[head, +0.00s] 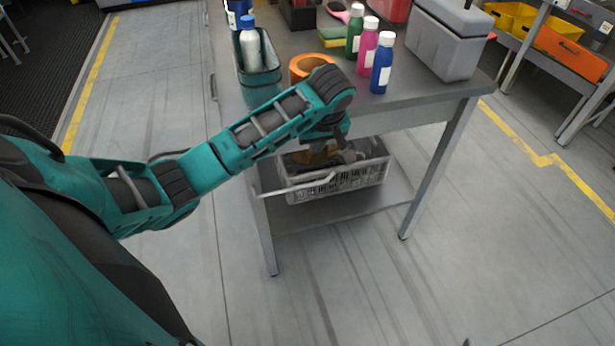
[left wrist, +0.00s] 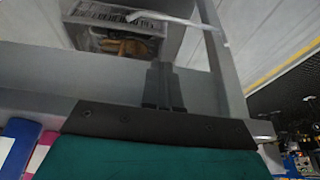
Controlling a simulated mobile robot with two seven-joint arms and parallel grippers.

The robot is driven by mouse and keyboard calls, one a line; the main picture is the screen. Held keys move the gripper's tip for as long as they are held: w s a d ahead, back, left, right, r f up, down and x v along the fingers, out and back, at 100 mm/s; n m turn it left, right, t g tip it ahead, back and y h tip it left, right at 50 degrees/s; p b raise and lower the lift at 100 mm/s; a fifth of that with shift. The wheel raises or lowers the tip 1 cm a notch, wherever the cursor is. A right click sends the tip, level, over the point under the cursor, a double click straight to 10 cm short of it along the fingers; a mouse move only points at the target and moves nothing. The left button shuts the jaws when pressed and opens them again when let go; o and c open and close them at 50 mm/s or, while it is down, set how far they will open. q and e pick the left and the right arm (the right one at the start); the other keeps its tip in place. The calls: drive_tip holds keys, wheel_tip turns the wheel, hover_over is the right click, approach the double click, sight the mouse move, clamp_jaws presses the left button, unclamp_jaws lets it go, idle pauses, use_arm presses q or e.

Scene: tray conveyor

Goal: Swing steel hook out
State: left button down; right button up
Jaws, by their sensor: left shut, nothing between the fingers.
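The steel hook (head: 300,187) is a thin pale rod with a bent tip. It runs from the table's near left leg across the front of the crate below the tabletop, and it also shows in the left wrist view (left wrist: 180,19). My left gripper (left wrist: 163,68) is shut and empty, its dark fingers pointing toward the grey table frame. In the wrist view it is apart from the hook. In the head view my left wrist hangs over the table's front edge, and the fingers are hard to make out there. My right gripper is out of view.
A grey crate (head: 312,190) with dark and orange items stands on the lower shelf. The tabletop (head: 420,92) bears a green bin (head: 262,90), an orange ring (head: 308,64), several bottles and a grey box (head: 447,45). The floor in front is clear.

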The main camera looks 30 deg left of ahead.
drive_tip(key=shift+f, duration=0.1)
use_arm(q)
drive_tip(key=b+x, duration=0.6)
drive_tip(key=x, duration=1.2)
drive_tip(key=shift+a+f, duration=0.15)
drive_tip(key=shift+b+x, duration=0.45)
drive_tip(key=shift+x, duration=0.35)
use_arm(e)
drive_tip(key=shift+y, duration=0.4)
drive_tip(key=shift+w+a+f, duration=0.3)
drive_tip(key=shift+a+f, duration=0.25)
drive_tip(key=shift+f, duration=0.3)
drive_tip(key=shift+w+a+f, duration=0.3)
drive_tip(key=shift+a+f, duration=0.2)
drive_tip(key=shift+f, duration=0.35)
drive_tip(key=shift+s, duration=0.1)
